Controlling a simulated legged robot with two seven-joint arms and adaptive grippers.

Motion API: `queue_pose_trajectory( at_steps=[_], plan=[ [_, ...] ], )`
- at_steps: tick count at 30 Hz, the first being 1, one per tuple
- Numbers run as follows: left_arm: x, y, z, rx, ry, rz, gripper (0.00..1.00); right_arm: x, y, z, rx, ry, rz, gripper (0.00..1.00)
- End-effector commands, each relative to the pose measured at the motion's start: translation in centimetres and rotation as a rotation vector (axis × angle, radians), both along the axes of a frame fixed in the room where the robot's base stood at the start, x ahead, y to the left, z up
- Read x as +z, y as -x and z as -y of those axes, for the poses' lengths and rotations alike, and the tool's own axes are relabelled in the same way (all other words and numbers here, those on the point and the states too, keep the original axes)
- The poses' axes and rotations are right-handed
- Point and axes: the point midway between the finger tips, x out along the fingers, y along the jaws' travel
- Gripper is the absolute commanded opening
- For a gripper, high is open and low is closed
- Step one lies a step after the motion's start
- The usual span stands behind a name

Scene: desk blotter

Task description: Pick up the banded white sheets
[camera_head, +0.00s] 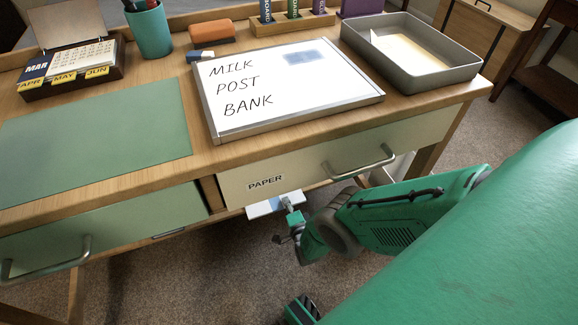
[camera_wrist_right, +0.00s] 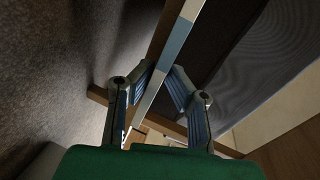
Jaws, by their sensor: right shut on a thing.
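The white sheets (camera_head: 263,208) show just below the front of the drawer labelled PAPER, in front of the desk. A blue band crosses them near the gripper. In the right wrist view the sheets (camera_wrist_right: 190,11) are seen edge-on as a thin slanted strip, with the blue band (camera_wrist_right: 174,43) around them. My right gripper (camera_head: 289,204) is shut on the sheets, and its two fingers (camera_wrist_right: 162,77) press on either side of them close to the band. Part of the sheets is hidden behind the fingers. My left gripper is in neither view.
The PAPER drawer (camera_head: 232,187) and a green drawer (camera_head: 150,220) form the desk front, with projecting handles. A whiteboard (camera_head: 260,105), a grey tray (camera_head: 460,75), a green blotter (camera_head: 90,140), a calendar (camera_head: 70,80) and a pen cup (camera_head: 150,32) are on the desktop.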

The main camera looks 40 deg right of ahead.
Motion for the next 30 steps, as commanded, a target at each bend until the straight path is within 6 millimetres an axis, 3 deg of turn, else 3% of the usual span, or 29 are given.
queue_pose_trajectory(
  at_steps=[11, 12, 13, 14, 30],
  plan=[
    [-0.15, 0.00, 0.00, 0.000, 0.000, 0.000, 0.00, -0.68, 0.52, -0.34, 0.002, 0.001, -0.020, 0.00],
    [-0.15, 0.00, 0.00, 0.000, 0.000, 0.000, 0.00, -0.68, 0.53, -0.33, 0.002, 0.001, -0.020, 0.23],
    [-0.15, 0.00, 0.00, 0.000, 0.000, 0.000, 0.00, -0.66, 0.51, -0.33, 0.002, 0.001, -0.020, 0.34],
    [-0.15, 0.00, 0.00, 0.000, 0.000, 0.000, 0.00, -0.62, 0.47, -0.33, 0.002, 0.001, -0.018, 0.37],
    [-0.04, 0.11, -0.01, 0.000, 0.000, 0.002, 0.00, -0.19, 0.13, -0.24, 0.002, 0.001, -0.007, 0.37]
  ],
)
